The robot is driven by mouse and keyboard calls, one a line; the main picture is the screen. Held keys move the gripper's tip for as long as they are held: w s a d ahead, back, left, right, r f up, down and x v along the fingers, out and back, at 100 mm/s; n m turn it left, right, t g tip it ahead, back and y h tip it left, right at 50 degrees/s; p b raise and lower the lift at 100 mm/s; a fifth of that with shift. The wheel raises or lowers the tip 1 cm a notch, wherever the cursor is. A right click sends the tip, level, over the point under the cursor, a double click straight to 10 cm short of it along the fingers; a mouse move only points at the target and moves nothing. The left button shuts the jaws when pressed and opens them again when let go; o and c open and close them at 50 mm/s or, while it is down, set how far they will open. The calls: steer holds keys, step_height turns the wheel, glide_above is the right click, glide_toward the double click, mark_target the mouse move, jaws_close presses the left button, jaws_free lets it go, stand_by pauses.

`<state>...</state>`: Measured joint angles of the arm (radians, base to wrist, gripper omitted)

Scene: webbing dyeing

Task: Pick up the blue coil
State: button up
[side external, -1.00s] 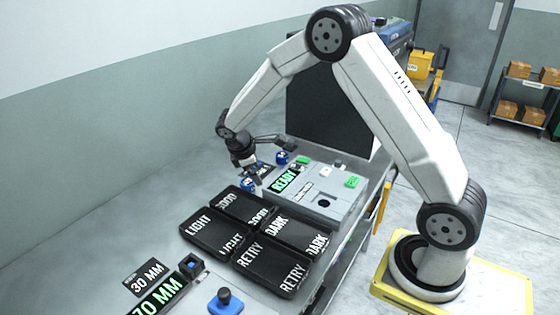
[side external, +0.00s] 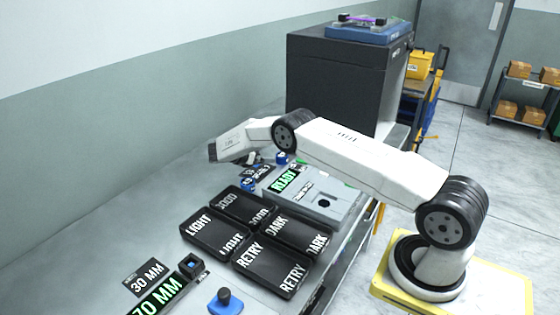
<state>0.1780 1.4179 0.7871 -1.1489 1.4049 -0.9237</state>
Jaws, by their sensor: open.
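Two blue coils lie on the bench by the grey machine: a near one (side external: 248,184) and a far one (side external: 282,158). Which one the task means cannot be told from the picture. My gripper (side external: 256,160) is mostly hidden under my white forearm; only dark parts show, between and slightly above the two coils. It is open, and no coil is seen in it. Its fingertips and their exact distance to either coil cannot be made out.
The grey machine with a green READY sign (side external: 285,180) stands right of the coils. Black trays marked GOOD, LIGHT, DARK and RETRY (side external: 270,268) lie in front. A large black box (side external: 335,85) stands behind. A blue-based knob (side external: 226,301) is at the front.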

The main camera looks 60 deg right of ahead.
mark_target(280, 155)
steer(key=shift+d+f+h, duration=0.15)
steer(key=shift+d+h, duration=0.15)
steer(key=shift+d, duration=0.05)
steer(key=shift+x, duration=3.9)
steer(key=shift+s, duration=0.15)
steer(key=c, duration=1.2)
steer(key=shift+c, duration=0.2)
steer(key=shift+r, duration=0.25)
